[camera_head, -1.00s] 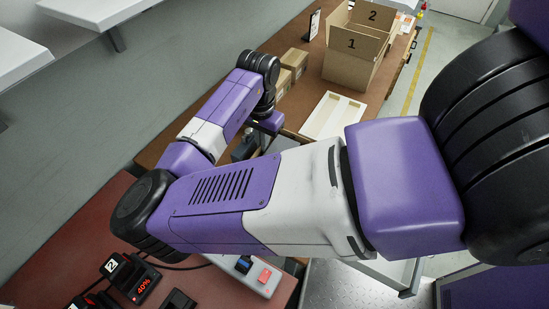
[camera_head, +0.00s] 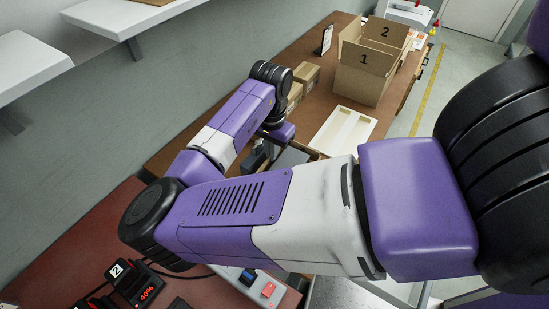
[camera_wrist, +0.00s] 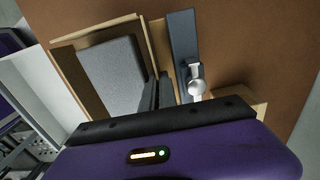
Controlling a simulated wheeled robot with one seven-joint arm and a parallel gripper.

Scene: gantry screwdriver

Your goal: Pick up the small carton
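Two small brown cartons stand on the brown bench in the head view: one (camera_head: 307,75) farther back, the other (camera_head: 294,96) nearer and partly hidden by my wrist. My gripper (camera_wrist: 158,92) shows in the wrist view as a purple body with a black edge and dark finger parts. I cannot tell the gap between the fingers. A light brown surface, perhaps a carton (camera_wrist: 252,104), shows partly behind the gripper body on the right. In the head view my purple hand hangs over the bench, close to the nearer carton, its fingertips hidden.
A large open box (camera_head: 366,75) marked 1 and 2 and a white tray (camera_head: 344,131) stand on the bench. In the wrist view, a wooden-sided tray (camera_wrist: 72,75) holds a grey pad (camera_wrist: 112,73), beside an upright blue-grey plate (camera_wrist: 184,40) with a silver round part. Shelves hang upper left.

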